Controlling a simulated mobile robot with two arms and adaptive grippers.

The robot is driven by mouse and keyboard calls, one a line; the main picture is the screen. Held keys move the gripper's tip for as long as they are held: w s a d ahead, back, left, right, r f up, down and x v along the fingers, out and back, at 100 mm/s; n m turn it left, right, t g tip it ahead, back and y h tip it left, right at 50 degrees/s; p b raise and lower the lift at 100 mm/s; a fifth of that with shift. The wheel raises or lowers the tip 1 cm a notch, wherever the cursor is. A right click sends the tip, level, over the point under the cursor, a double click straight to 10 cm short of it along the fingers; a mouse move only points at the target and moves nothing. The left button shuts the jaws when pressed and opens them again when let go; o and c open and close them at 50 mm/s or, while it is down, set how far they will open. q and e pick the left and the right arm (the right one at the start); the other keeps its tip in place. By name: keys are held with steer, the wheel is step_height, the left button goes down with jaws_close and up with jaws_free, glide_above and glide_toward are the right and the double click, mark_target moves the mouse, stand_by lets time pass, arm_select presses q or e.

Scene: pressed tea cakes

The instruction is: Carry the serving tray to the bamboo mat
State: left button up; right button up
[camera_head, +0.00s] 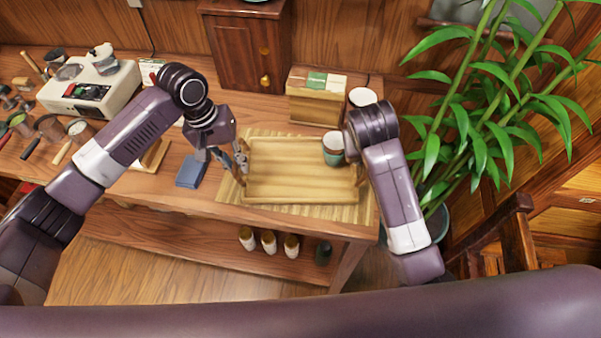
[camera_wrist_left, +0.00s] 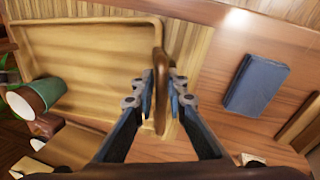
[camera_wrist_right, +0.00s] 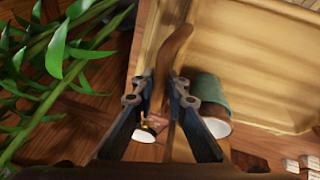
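The wooden serving tray (camera_head: 300,182) lies over the slatted bamboo mat (camera_head: 290,214) on the counter, with mat showing around it. A green-and-white cup (camera_head: 333,141) stands in its far right part; it also shows in the right wrist view (camera_wrist_right: 210,97). My left gripper (camera_head: 232,158) is at the tray's left handle (camera_wrist_left: 160,80). Its fingers straddle the handle with a small gap and look open. My right gripper (camera_wrist_right: 157,95) is open around the right handle (camera_wrist_right: 174,55). The right fingers are hidden behind my arm in the head view.
A blue box (camera_head: 192,171) lies just left of the mat. A wooden box (camera_head: 316,98) and a white-topped container (camera_head: 362,97) stand behind the tray. A leafy plant (camera_head: 480,100) crowds the right side. The counter's front edge is close to the mat.

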arm_select(q)
steer(key=o, duration=0.4)
steer(key=shift+d+r, duration=0.1)
arm_select(e)
steer(key=o, duration=0.4)
steer(key=shift+a+r, duration=0.1)
steer(key=shift+a, duration=0.05)
arm_select(q)
steer(key=shift+s, duration=0.1)
arm_select(e)
steer(key=shift+d, duration=0.2)
steer(key=shift+r, duration=0.15)
steer(key=shift+s+a+r, duration=0.1)
steer(key=shift+r, duration=0.2)
arm_select(q)
step_height(320, 180, up, 12)
steer(key=a, duration=0.2)
steer(key=shift+a, duration=0.25)
arm_select(e)
steer(key=s+a+r, duration=0.1)
steer(key=s+a, duration=0.4)
steer(key=s, duration=0.6)
steer(key=shift+s+a+r, duration=0.35)
steer(key=shift+r, duration=0.05)
